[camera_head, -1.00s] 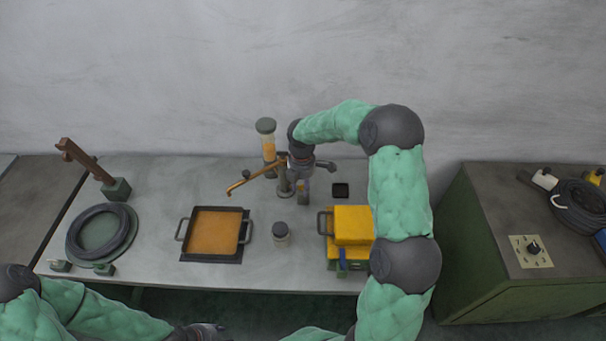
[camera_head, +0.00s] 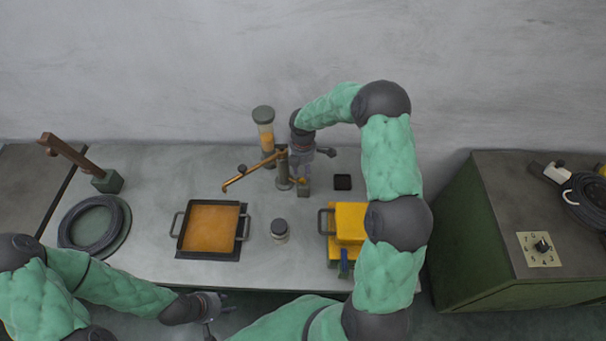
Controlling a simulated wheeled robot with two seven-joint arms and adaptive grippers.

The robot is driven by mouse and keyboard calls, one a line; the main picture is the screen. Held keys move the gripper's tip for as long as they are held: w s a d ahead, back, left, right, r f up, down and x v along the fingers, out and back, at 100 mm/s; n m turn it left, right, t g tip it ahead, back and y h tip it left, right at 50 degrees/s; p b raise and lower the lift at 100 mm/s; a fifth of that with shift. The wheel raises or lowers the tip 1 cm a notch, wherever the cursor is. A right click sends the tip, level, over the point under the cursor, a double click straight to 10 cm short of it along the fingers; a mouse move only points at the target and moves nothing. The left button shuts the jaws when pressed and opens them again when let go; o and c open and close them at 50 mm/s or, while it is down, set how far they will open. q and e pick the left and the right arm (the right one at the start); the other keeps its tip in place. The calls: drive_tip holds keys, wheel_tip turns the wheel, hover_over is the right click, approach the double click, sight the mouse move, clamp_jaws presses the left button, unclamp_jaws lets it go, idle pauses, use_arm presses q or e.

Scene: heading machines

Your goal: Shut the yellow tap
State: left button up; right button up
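The tap stands at the back of the workbench, with a long orange-yellow spout (camera_head: 240,178) reaching left and down from a grey post (camera_head: 283,172). A small yellow-orange part (camera_head: 298,181) shows to the right of the post, low down, and may be its handle. My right gripper (camera_head: 303,175) points down right beside the post, at this part. Its fingers are small and partly hidden, so I cannot tell whether they are open or touching it. My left gripper (camera_head: 217,308) is in front of the bench's front edge, with its fingers apart and empty.
A pan of orange liquid (camera_head: 242,228) sits left of centre, with a lidded jar (camera_head: 279,230) beside it. A yellow box (camera_head: 350,222) stands under my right arm. A tall container (camera_head: 264,140) is behind the tap. A coiled hose (camera_head: 117,230) lies at left.

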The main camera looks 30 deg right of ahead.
sight(303, 179)
drive_tip(key=shift+f, duration=1.8)
drive_tip(key=shift+s, duration=0.1)
clamp_jaws()
